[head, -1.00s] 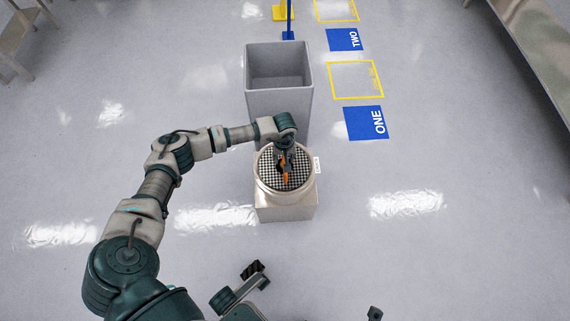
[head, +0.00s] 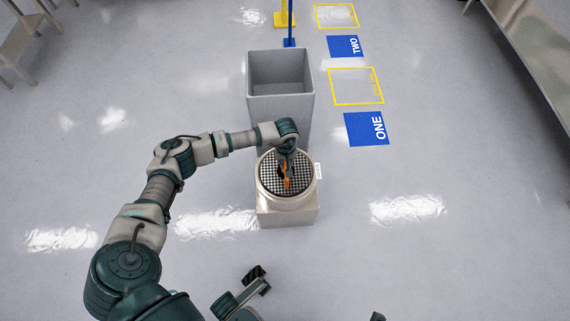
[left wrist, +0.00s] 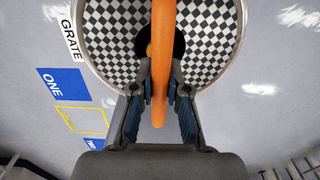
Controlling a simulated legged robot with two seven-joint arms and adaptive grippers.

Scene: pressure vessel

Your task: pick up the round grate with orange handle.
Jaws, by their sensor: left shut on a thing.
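The round grate (head: 301,181) has a black-and-white checkered face and an orange handle (head: 287,184). It lies in a round metal rim on top of a beige box. In the left wrist view the orange handle (left wrist: 162,50) crosses a dark opening in the middle of the grate (left wrist: 205,35). My left gripper (head: 286,172) is above the grate, shut on the orange handle. In the left wrist view the fingers of my left gripper (left wrist: 160,92) stand on both sides of the handle. I cannot tell whether the grate is lifted.
The beige box (head: 287,219) stands on the floor. Right behind it is a tall open grey bin (head: 280,101). Blue floor signs ONE (head: 367,129) and TWO (head: 345,46) and yellow outlined squares lie to the right. Metal tables edge both upper sides.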

